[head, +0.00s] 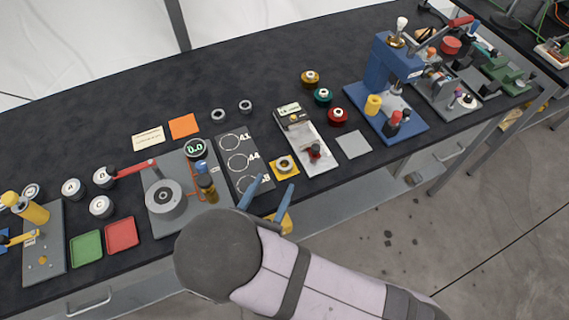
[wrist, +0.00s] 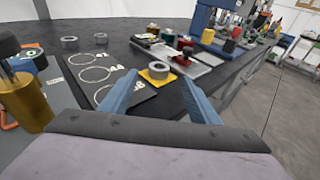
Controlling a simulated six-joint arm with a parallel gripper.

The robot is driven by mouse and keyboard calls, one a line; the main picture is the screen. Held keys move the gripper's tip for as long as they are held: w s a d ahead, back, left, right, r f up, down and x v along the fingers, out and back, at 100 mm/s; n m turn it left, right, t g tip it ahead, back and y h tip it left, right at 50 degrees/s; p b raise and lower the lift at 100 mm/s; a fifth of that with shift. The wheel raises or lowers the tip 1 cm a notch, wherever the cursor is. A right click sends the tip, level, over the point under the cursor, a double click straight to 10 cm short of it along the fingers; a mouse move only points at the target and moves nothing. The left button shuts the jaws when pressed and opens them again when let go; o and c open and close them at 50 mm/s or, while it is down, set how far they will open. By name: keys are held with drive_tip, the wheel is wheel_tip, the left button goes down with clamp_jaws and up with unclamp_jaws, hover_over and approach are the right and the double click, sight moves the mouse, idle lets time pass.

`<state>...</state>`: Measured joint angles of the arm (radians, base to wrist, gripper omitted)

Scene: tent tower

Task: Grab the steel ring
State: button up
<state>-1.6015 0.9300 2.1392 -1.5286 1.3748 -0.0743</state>
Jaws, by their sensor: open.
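A grey steel ring (head: 284,163) sits on a small yellow pad (head: 277,176) beside the black board with white circles. In the wrist view this ring (wrist: 159,69) shows ahead, between the fingers as seen from there. Two more grey rings, a left one (head: 219,115) and a right one (head: 245,106), lie on the black mat behind the board. My gripper (head: 274,184) is open and empty, its two blue fingers pointing toward the pad from the table's front side. In the wrist view its fingertips (wrist: 160,80) are apart, with nothing between them.
The black board (head: 238,148) lies left of the pad. A white scale-like device (head: 306,140) stands close on the right. A grey dial fixture with an amber bottle (head: 207,188) is left of my gripper. A blue press (head: 385,85) stands farther right.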

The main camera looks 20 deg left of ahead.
sight(284, 164)
drive_tip(key=shift+w+f, duration=0.15)
drive_tip(key=shift+w, duration=0.6)
drive_tip(key=shift+w+p, duration=0.4)
drive_tip(key=shift+p, duration=0.15)
drive_tip(key=w+p, duration=0.1)
drive_tip(key=w, duration=0.2)
drive_tip(key=shift+w+f+p, duration=0.1)
drive_tip(key=shift+f+p, duration=0.1)
drive_tip(key=shift+p, duration=0.15)
drive_tip(key=shift+w+a+f, duration=0.1)
drive_tip(key=shift+w+f, duration=0.1)
drive_tip(key=shift+w, duration=0.35)
drive_tip(key=c, duration=1.2)
drive_tip(key=shift+c, duration=0.2)
drive_tip(key=shift+r, duration=0.2)
